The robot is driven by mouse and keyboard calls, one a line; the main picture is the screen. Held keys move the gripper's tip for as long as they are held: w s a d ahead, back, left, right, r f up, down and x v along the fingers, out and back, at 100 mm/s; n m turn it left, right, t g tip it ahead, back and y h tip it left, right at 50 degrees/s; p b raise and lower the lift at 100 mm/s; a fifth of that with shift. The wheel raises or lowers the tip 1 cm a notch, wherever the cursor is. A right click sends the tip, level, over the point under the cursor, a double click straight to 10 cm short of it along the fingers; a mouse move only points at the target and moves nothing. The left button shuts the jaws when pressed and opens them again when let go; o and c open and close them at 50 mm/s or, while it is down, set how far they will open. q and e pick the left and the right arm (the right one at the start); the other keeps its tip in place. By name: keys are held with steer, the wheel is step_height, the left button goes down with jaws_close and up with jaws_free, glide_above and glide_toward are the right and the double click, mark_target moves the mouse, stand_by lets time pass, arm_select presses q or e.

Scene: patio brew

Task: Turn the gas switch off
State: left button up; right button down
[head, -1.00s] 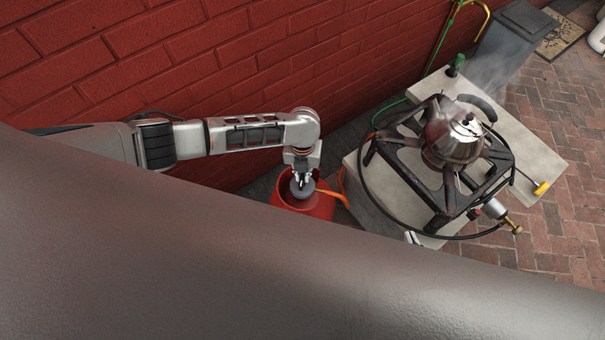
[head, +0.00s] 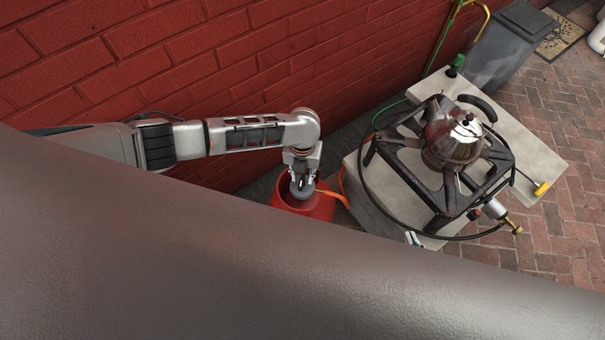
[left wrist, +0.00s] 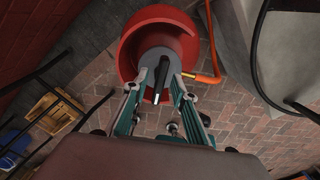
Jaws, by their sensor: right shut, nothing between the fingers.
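The red gas cylinder (head: 318,207) stands by the brick wall, partly hidden by a large grey arm surface of mine. In the left wrist view its red collar (left wrist: 130,48) surrounds a round grey regulator (left wrist: 160,56) with a black switch lever (left wrist: 160,82). My left gripper (head: 302,190) points down into the collar. In the left wrist view the fingers (left wrist: 160,80) stand apart, one on each side of the lever, with a small gap visible; contact cannot be told. A small pale tip, seemingly my right gripper (head: 412,238), shows near the stove stand, mostly hidden.
A black gas burner (head: 400,160) with a steel kettle (head: 459,142) stands on a concrete block (head: 535,150) to the right. An orange hose (head: 335,195) leaves the cylinder. The red brick wall (head: 200,60) is close behind my left arm.

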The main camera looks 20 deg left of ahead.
mark_target(302, 177)
arm_select(q)
step_height(302, 177, up, 12)
stand_by(0.6)
steer(key=shift+s, duration=0.1)
stand_by(0.4)
